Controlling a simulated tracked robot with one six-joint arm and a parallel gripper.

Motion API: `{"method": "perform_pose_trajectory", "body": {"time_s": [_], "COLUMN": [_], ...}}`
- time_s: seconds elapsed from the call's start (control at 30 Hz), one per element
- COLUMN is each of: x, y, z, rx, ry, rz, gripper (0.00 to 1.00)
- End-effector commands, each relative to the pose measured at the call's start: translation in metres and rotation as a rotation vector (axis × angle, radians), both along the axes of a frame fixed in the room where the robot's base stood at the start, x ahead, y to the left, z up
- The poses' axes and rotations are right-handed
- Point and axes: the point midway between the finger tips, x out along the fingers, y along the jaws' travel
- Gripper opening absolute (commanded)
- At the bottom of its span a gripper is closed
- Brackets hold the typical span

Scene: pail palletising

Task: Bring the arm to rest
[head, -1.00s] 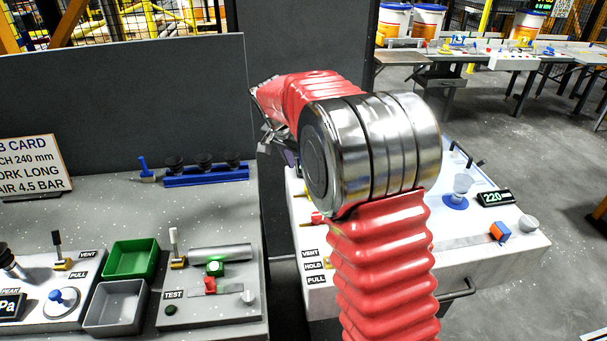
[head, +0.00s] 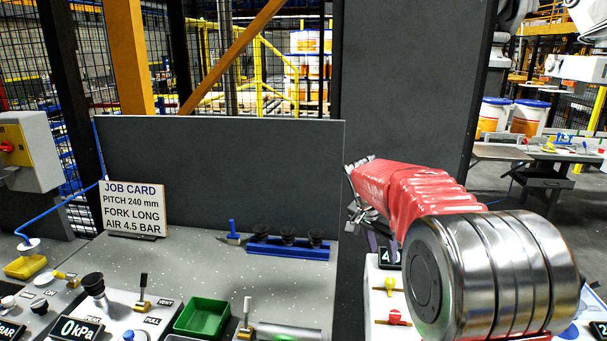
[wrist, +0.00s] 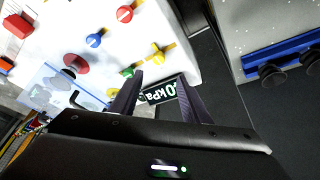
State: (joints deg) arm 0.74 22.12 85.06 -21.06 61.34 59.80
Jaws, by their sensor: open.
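My gripper (head: 381,243) is at the end of my red-sleeved arm, at the right of the head view. It hangs fingers down over the left edge of a white console (head: 384,300). In the wrist view my gripper (wrist: 160,78) shows two dark fingers spread apart with nothing between them. A small kPa display (wrist: 161,92) shows in the gap beyond the fingers. The big steel joint of my arm hides much of the console in the head view.
A grey bench at left holds a job card (head: 133,208), a blue rack (head: 290,249) with black suction cups and a green tray (head: 203,317). The rack also shows in the wrist view (wrist: 283,60). Colored knobs stand on the console. A dark panel (head: 220,170) rises behind the bench.

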Motion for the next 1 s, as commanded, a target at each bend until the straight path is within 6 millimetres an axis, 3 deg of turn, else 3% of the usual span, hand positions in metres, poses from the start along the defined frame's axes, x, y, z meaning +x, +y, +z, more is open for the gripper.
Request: {"method": "perform_pose_trajectory", "body": {"time_s": [0.17,0.37,1.0], "x": [-0.011,-0.047,-0.172], "y": [0.007,0.020,0.053], "z": [-0.023,-0.039,-0.019], "rx": [0.000,0.018,0.053], "ry": [0.077,0.157,0.189], "rz": [0.144,0.320,0.694], "gripper": [0.43,0.43,0.43]}}
